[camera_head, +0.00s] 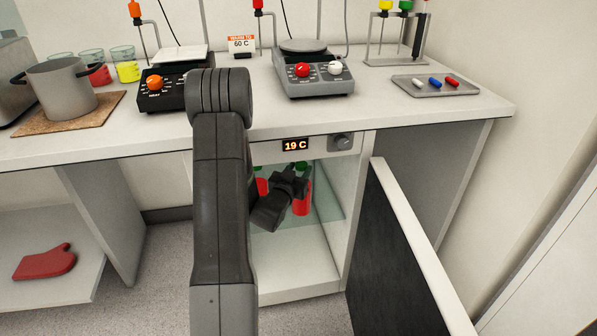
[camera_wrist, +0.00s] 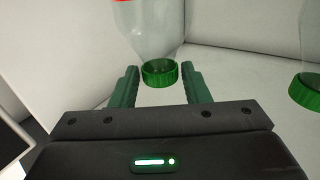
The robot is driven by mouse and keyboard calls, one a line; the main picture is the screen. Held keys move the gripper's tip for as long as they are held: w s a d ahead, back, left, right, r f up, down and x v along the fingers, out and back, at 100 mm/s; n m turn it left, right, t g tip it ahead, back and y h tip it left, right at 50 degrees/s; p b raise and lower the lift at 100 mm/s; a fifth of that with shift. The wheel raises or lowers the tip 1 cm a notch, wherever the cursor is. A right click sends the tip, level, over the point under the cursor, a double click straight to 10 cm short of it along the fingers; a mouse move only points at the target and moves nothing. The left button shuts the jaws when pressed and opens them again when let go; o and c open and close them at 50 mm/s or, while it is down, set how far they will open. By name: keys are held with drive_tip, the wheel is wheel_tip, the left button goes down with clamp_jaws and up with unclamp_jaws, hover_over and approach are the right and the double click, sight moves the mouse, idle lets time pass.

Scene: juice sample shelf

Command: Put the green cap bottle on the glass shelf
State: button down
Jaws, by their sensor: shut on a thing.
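The green cap bottle (camera_wrist: 160,72) is between the two fingers of my gripper (camera_wrist: 162,88) in the wrist view, clear-walled with a little red at the top edge. The jaws are shut on it near the cap. In the head view my gripper (camera_head: 296,183) is inside the open cabinet, at the glass shelf (camera_head: 327,206). A red bottle (camera_head: 302,204) shows beside the gripper there. I cannot tell whether the held bottle touches the glass. Part of the shelf is hidden behind my arm.
A second green-capped bottle (camera_wrist: 306,90) stands at the right in the wrist view. More red (camera_head: 262,187) shows left of my gripper. The cabinet door (camera_head: 408,260) is open at the right. The cabinet wall (camera_head: 352,210) is close on the right. The display reads 19 C.

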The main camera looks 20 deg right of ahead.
drive_tip(key=shift+f, duration=0.1)
drive_tip(key=c, duration=0.8)
unclamp_jaws()
drive_tip(key=shift+o, duration=0.2)
drive_tip(key=shift+r, duration=0.25)
drive_tip(key=v, duration=1.2)
drive_tip(key=shift+p, duration=0.35)
drive_tip(key=shift+f, duration=0.1)
